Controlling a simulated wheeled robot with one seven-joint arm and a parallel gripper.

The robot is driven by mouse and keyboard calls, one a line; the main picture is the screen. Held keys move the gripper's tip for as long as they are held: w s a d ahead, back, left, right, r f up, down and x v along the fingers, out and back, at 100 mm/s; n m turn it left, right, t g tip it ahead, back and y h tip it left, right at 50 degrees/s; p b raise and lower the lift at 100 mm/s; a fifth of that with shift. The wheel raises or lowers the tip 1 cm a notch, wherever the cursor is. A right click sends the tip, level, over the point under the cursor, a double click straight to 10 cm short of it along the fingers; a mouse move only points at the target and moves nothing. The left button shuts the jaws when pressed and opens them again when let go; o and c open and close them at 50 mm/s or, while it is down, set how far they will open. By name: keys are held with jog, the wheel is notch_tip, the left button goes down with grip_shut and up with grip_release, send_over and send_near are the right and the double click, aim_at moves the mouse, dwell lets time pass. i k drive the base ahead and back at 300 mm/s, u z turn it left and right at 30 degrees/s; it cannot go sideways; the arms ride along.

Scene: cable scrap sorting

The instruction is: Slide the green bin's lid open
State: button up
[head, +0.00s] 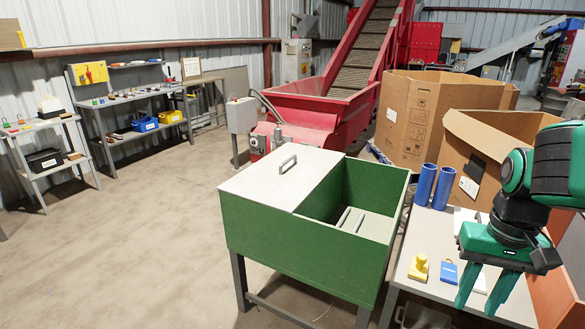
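The green bin (290,250) stands on legs in the centre of the head view. Its pale flat lid (262,180) covers the left part of the top. A grey bar handle (287,164) stands up from the lid. The right part of the top is uncovered, and a few pale strips (350,219) show inside. My gripper (476,311) is at the right, well away from the lid and handle, above the white table. Its two green fingers point down and are apart, with nothing seen held between them.
The white table (418,274) right of the bin holds two blue cylinders (433,186), a yellow object (419,267) and a blue tag-like item (448,272). Cardboard boxes (431,110) and a red conveyor hopper (325,108) stand behind. Open floor (130,240) lies left.

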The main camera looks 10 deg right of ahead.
aim_at(283, 178)
jog(key=u, duration=0.55)
jog(key=i, duration=0.95)
jog(key=z, duration=0.15)
